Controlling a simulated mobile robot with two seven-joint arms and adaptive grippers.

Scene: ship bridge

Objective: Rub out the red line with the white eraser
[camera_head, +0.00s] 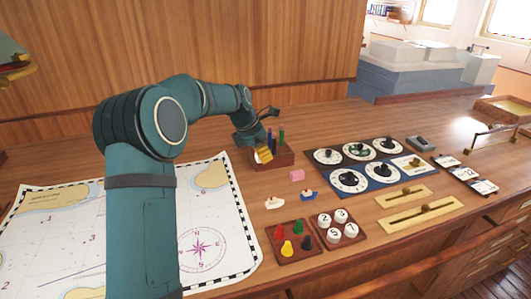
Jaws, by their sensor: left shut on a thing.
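My left gripper (262,131) is at the left end of the wooden pen holder (287,158), seen from behind and small. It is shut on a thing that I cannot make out. A yellow piece (263,155) with dark marks shows just below it, against the holder; I cannot tell whether the fingers touch it. The chart (225,225) lies flat on the desk, partly hidden by my left arm. A dark blue line (72,271) shows on it. I see no red line and cannot pick out the white eraser. My right gripper is out of view.
A pink block (297,175), a white model boat (274,203) and a blue one (308,196) stand right of the chart.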

